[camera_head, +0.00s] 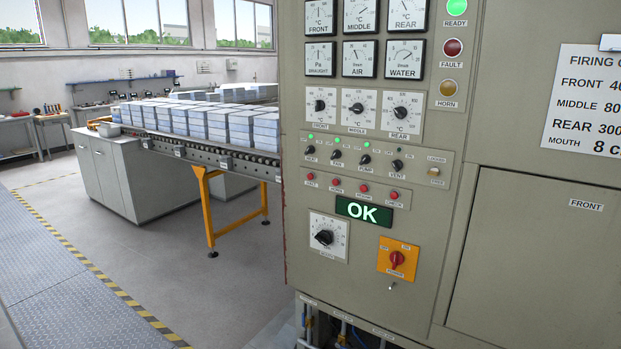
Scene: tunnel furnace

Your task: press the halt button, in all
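The halt button appears to be the leftmost small red button (310,177) in a row on the grey-green control panel (290,230); its label is small and reads like "HALT". Several similar red buttons stand to its right, among them one labelled like "HORN" (337,182). Neither of my grippers is in view, and nothing covers the buttons.
Above the buttons are switches with green lamps, three dials (357,108) and gauges. Below are a black knob (323,237) and a red switch on an orange plate (397,258). A conveyor (215,158) with grey blocks stands left. The floor (170,270) before it is clear.

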